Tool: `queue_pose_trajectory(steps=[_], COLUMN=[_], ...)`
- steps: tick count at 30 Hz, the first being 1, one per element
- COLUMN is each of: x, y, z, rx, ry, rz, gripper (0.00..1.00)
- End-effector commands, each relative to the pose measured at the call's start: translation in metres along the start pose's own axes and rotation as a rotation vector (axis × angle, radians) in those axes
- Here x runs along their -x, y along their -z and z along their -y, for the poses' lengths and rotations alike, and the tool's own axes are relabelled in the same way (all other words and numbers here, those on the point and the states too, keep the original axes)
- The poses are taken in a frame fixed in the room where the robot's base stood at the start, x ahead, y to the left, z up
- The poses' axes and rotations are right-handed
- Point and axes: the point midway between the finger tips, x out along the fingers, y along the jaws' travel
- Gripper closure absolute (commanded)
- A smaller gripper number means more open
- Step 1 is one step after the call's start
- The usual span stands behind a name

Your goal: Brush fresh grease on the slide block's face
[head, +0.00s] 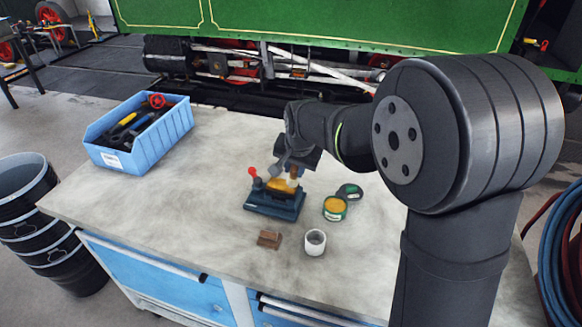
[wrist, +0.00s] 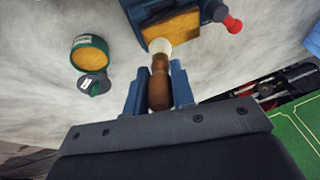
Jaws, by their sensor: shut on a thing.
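My gripper (wrist: 158,78) is shut on a brush (wrist: 159,88) with a brown handle and a pale tip. In the head view my gripper (head: 291,165) is over the bench, just above a dark blue vice (head: 272,207) with a red-knobbed handle. The slide block (head: 280,185) sits in the vice, its top face amber; the face also shows in the wrist view (wrist: 182,27). The brush tip overlaps the near edge of that face; I cannot tell whether it touches. An open green tin (head: 334,208) of amber grease stands to the right of the vice.
The tin's lid (head: 350,191) lies beside it. A small brown block (head: 269,239) and a white cup (head: 315,243) stand in front of the vice. A blue bin of tools (head: 155,143) is at the back left. The bench left of the vice is clear.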

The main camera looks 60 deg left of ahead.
Motion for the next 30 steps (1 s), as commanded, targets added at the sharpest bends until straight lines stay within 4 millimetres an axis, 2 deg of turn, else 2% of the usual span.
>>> queue_pose_trajectory(steps=[11, 30], x=[0.001, -0.002], y=[0.000, -0.002], z=[-0.010, 0.010], rx=[0.000, 0.000], ry=[0.000, 0.000], rz=[0.000, 0.002], gripper=[1.00, 1.00])
